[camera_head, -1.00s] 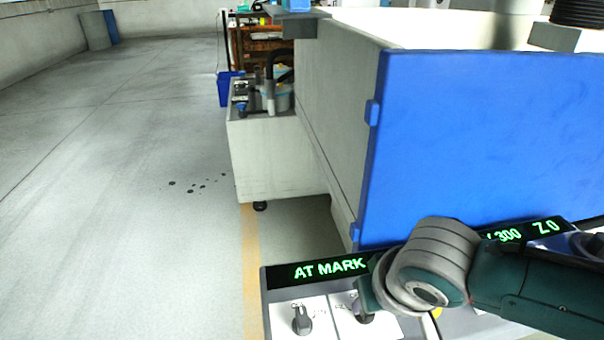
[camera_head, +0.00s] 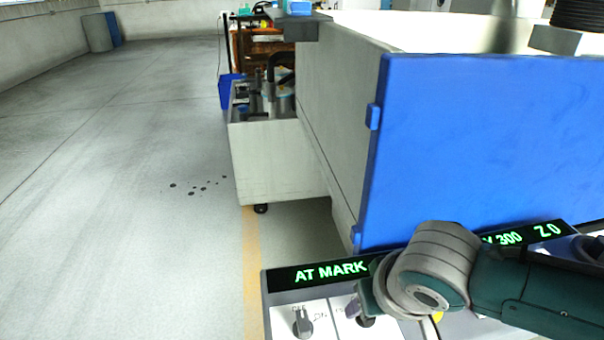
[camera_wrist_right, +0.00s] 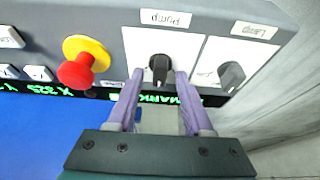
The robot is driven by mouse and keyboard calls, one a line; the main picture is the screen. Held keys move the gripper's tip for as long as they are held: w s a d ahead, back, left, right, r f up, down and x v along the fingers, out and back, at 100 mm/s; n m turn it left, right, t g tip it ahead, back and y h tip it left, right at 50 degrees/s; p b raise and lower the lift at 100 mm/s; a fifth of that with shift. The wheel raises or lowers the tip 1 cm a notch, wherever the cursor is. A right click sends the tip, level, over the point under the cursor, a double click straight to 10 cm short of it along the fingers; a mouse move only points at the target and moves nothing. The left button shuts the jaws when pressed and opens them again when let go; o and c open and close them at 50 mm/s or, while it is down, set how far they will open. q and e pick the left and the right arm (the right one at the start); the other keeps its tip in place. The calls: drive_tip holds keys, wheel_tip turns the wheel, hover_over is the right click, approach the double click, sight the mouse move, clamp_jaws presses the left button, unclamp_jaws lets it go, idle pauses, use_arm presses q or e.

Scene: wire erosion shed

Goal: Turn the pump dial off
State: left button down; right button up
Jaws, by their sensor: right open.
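The pump dial (camera_wrist_right: 160,67) is a black knob on a white plate, under a "Pump" label (camera_wrist_right: 165,19) that appears upside down in the right wrist view. Its grip runs roughly up and down in that view. My right gripper (camera_wrist_right: 160,84) is open, with one purple finger on each side of the dial. I cannot tell whether either finger touches it. In the head view my right wrist covers most of the pump dial (camera_head: 366,321). My left gripper is not in view.
The lamp dial (camera_wrist_right: 231,75) sits beside the pump dial, close to one finger. A red emergency button (camera_wrist_right: 76,72) on a yellow base lies on the other side. A green-lettered display (camera_head: 330,271) runs along the panel, below a blue machine door (camera_head: 480,150).

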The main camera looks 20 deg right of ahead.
drive_tip(key=p+v, duration=0.3)
drive_tip(key=v, duration=0.6)
drive_tip(key=shift+s+r+p, duration=0.25)
drive_tip(key=shift+r+p, duration=0.05)
drive_tip(key=shift+r, duration=0.05)
drive_tip(key=s+a+r+n+y+p, duration=0.1)
drive_tip(key=s+a+r+n, duration=0.25)
drive_tip(key=s+r, duration=0.65)
wheel_tip(320, 180, up, 37)
drive_tip(key=s+d+n+p, duration=0.1)
drive_tip(key=s+p, duration=0.1)
drive_tip(key=p, duration=3.6)
drive_tip(key=shift+g, duration=0.3)
